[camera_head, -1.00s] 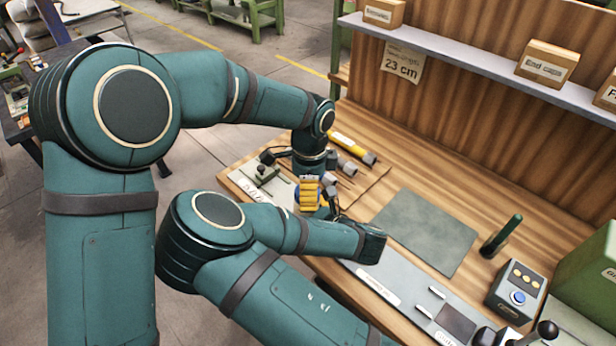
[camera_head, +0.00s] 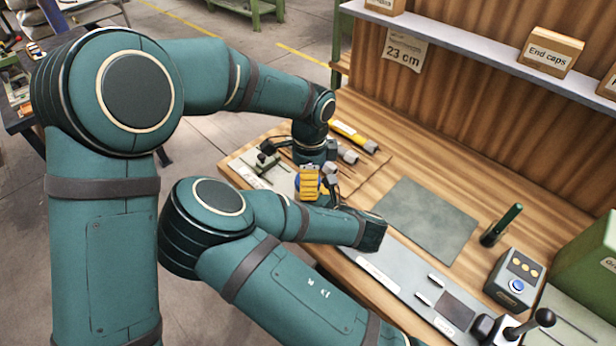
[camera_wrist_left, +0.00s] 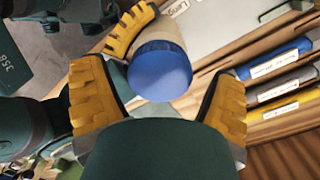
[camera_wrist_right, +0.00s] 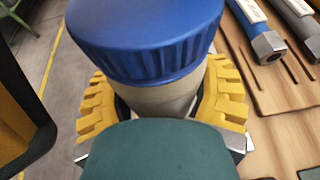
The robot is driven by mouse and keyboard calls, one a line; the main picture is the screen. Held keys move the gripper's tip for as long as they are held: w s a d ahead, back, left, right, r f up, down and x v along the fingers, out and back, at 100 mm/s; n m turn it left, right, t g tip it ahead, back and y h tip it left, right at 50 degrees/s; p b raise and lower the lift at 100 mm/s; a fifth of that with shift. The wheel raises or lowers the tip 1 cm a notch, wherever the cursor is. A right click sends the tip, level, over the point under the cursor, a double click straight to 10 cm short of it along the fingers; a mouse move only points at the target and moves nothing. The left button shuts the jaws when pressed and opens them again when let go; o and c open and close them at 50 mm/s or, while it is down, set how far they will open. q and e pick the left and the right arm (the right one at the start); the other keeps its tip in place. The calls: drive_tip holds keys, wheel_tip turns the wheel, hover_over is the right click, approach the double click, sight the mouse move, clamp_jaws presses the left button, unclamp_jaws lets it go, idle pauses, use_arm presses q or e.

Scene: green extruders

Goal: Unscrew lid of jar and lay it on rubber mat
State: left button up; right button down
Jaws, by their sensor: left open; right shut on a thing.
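The jar has a pale body (camera_wrist_right: 160,97) and a ribbed blue lid (camera_wrist_right: 145,40), which sits on top of it in the right wrist view. My right gripper (camera_wrist_right: 163,100) is shut on the jar's body below the lid. The blue lid also shows in the left wrist view (camera_wrist_left: 160,78). My left gripper (camera_head: 309,182) is open, its yellow fingers spread apart near the lid, with no clear contact visible. In the head view the jar is mostly hidden behind the grippers. The grey-green rubber mat (camera_head: 425,222) lies bare on the workbench.
A green upright post (camera_head: 502,226) and a control box with a blue button (camera_head: 516,280) stand right of the mat. A grey rail (camera_head: 385,278) runs along the bench front. A shelf (camera_head: 455,45) overhangs the back.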

use_arm(q)
drive_tip(key=shift+w+d+r, duration=0.1)
drive_tip(key=shift+r, duration=1.85)
drive_tip(key=shift+w+d+r, duration=0.1)
drive_tip(key=shift+r, duration=1.85)
drive_tip(key=shift+s+a+f, duration=0.1)
drive_tip(key=shift+f, duration=1.85)
drive_tip(key=shift+s+a+f, duration=0.1)
drive_tip(key=shift+f, duration=1.85)
drive_tip(key=c, duration=1.2)
drive_tip(key=o, duration=1.2)
drive_tip(key=shift+w+d+r, duration=0.1)
drive_tip(key=shift+r, duration=2.2)
